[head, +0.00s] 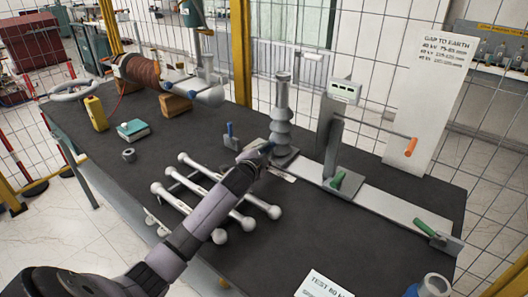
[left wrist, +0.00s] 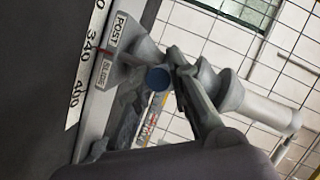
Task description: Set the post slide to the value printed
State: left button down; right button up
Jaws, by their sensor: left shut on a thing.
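The grey ribbed post (head: 282,115) stands upright on a slide on the metal rail (head: 385,205). In the left wrist view, the post (left wrist: 225,90) rises beside a label reading POST SLIDE (left wrist: 108,55). A thin red line crosses that label near the 340 of the printed scale (left wrist: 82,75); 400 shows below. My left gripper (head: 266,150) is at the post's foot, shut on the blue knob (left wrist: 157,78); its fingers partly hide the grip. A card (head: 322,286) at the front edge reads TEST and probably 80 kV. A GAP TO EARTH sign (head: 445,50) lists blurred millimetre ranges.
White rods with ball ends (head: 215,190) lie under my left arm. Green-handled clamps (head: 337,180) sit along the rail. A blue lever (head: 229,130) stands left.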

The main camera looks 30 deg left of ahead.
pick_arm(q)
jog(key=a, duration=0.4)
jog(key=a+p, duration=0.1)
jog(key=a, duration=0.1)
jog(key=shift+w+a, duration=0.15)
jog(key=shift+w, duration=0.1)
jog(key=c, duration=1.5)
grip_release()
jog(key=v, duration=1.2)
